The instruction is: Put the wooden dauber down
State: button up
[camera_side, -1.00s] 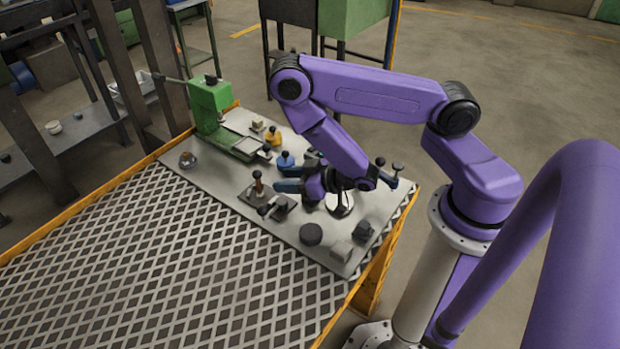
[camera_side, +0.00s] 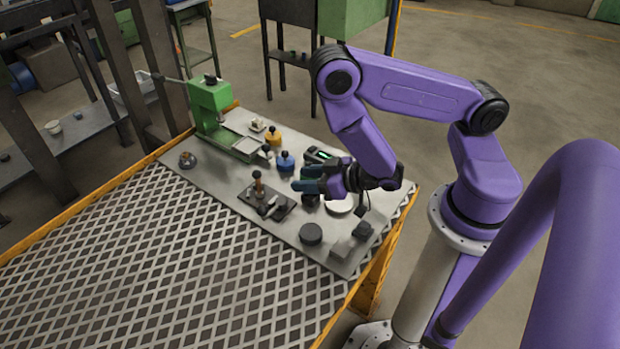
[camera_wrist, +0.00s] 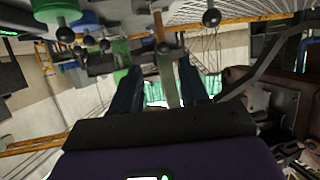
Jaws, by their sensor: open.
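The wooden dauber (camera_side: 258,188) seems to be the brown upright handle on a small dark plate (camera_side: 280,206) on the grey bench top. In the wrist view a brown handle with a dark ball (camera_wrist: 160,32) shows beyond and between my fingertips; I take it for the same dauber. My gripper (camera_side: 303,179) is to the right of the dauber in the side view, its dark blue fingers pointing left towards it. The fingers are apart and nothing shows held between them. They also show in the wrist view (camera_wrist: 157,75). The dauber's foot is too small to make out.
A green press (camera_side: 210,105) stands at the far left end. A yellow pot (camera_side: 273,137) and a blue pot (camera_side: 285,162) stand behind the plate. A black round piece (camera_side: 311,234) and a grey block (camera_side: 340,251) lie nearer.

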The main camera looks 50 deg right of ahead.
jog(key=shift+s+r, duration=0.15)
jog(key=shift+s, duration=0.2)
jog(key=s+a+r+n+g+y, duration=0.1)
jog(key=s+a+r+n+g, duration=0.1)
jog(key=s+a+r+g, duration=0.25)
jog(key=s+a+r+n+g+y, duration=0.1)
jog(key=s+a+r+n+g, duration=0.1)
jog(key=s+a+g, duration=0.4)
jog(key=s+d+r+n+g+h, duration=0.2)
jog(key=s+d+r+n+h, duration=0.2)
jog(key=s+d+r, duration=0.3)
notch_tip(320, 180, up, 4)
jog(key=shift+s+d+f+n, duration=0.15)
jog(key=shift+d+n, duration=0.15)
jog(key=shift+n, duration=0.6)
jog(key=shift+o, duration=1.2)
jog(key=shift+s+d+r+g+h, duration=0.1)
jog(key=shift+d+r+g+h, duration=0.15)
jog(key=shift+d+h, duration=0.1)
